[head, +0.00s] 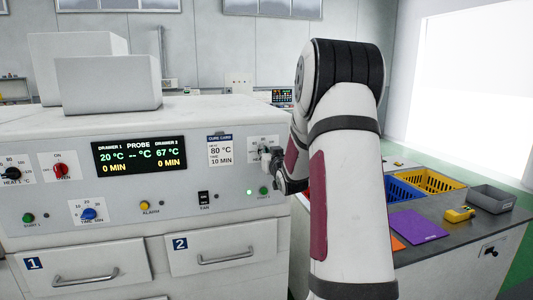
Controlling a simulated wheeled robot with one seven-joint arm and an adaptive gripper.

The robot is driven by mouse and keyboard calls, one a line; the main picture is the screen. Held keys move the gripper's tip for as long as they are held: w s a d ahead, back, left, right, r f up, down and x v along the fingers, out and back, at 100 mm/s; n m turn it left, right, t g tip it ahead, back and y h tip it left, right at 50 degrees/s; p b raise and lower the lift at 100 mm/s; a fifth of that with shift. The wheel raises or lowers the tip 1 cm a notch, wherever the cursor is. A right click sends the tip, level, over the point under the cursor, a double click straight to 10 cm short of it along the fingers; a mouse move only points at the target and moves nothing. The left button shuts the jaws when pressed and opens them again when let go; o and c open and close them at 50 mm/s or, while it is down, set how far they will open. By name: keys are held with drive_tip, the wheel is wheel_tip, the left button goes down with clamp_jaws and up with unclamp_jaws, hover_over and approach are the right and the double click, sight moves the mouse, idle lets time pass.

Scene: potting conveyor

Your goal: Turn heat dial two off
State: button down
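The white oven's front panel has a pale dial plate (254,146) at its right end, which seems to be the place of heat dial two. The dial's knob and pointer are hidden by my gripper, so its setting cannot be read. My gripper (268,158) is at this plate, seen small and from the side, with my arm covering the panel's right edge. Whether its fingers are open, shut or touching the knob cannot be made out. The display (139,156) shows 67 °C and 0 MIN for drawer 2, and 20 °C for drawer 1.
A green start button (263,190) and a bright green lamp (249,191) sit just below my gripper. A black fan switch (203,198) and cure card (220,150) are to the left. Drawer 2 (222,245) is shut. A bench with bins (430,181) stands at right.

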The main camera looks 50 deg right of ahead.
drive_tip(key=shift+n, duration=0.3)
drive_tip(key=n+b, duration=0.5)
drive_tip(key=b, duration=0.1)
drive_tip(key=n+b, duration=0.6)
drive_tip(key=a+f+n+b, duration=0.1)
drive_tip(key=n+b, duration=0.5)
drive_tip(key=b, duration=0.1)
drive_tip(key=shift+w+f, duration=0.1)
drive_tip(key=shift+w, duration=0.25)
drive_tip(key=shift+n, duration=0.4)
drive_tip(key=c, duration=1.6)
unclamp_jaws()
drive_tip(key=shift+c, duration=0.2)
drive_tip(key=shift+s, duration=0.1)
drive_tip(key=v, duration=1.2)
